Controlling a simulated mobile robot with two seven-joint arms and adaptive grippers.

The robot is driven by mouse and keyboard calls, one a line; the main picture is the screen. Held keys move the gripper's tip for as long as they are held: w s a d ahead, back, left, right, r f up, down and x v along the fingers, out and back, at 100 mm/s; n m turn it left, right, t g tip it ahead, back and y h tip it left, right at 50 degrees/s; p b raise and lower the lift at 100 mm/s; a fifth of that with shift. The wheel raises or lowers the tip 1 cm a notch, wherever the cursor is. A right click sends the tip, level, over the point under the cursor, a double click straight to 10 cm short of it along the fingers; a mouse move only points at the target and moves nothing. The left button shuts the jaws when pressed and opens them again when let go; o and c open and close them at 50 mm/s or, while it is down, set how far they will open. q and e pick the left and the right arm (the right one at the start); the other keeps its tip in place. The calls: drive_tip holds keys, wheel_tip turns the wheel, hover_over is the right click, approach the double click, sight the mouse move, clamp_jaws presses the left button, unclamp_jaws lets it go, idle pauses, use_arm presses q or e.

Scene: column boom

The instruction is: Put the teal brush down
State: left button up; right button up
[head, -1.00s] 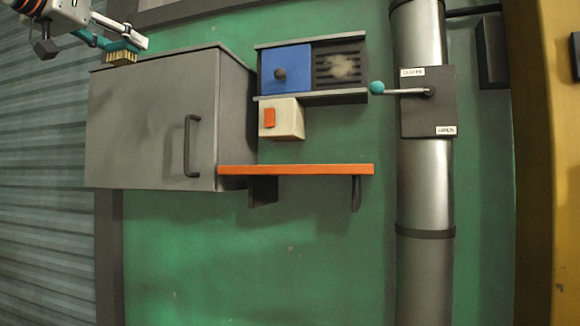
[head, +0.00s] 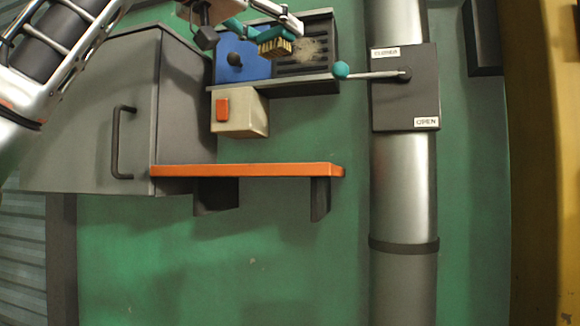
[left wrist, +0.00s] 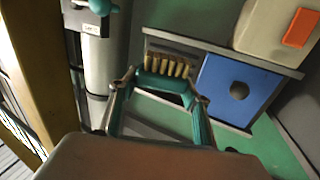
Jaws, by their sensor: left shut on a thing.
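The teal brush (head: 267,36) with tan bristles is in my left gripper (head: 246,20) in the head view. The bristles point down, in front of the blue panel and the dark slatted vent (head: 308,50). In the left wrist view the brush (left wrist: 165,78) lies across the fingertips of my left gripper (left wrist: 160,90), bristles away from the camera. The gripper is shut on it. An orange shelf (head: 248,170) is below and is bare. My right gripper is not in view.
A grey cabinet (head: 85,130) with a black handle is at the left. A cream box with an orange switch (head: 222,110) hangs under the blue panel (head: 243,58). A lever with a teal knob (head: 341,69) sticks out left from the pipe's dark plate (head: 408,100). The shelf top is free.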

use_arm(q)
drive_tip(key=shift+d+f, duration=0.15)
drive_tip(key=shift+d, duration=0.15)
wheel_tip(320, 180, down, 16)
drive_tip(key=shift+s+a+r, duration=0.1)
drive_tip(key=shift+r, duration=0.1)
drive_tip(key=shift+f, duration=2.1)
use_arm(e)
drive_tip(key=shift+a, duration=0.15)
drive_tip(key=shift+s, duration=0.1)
use_arm(q)
drive_tip(key=o, duration=1.2)
drive_tip(key=shift+f, duration=0.1)
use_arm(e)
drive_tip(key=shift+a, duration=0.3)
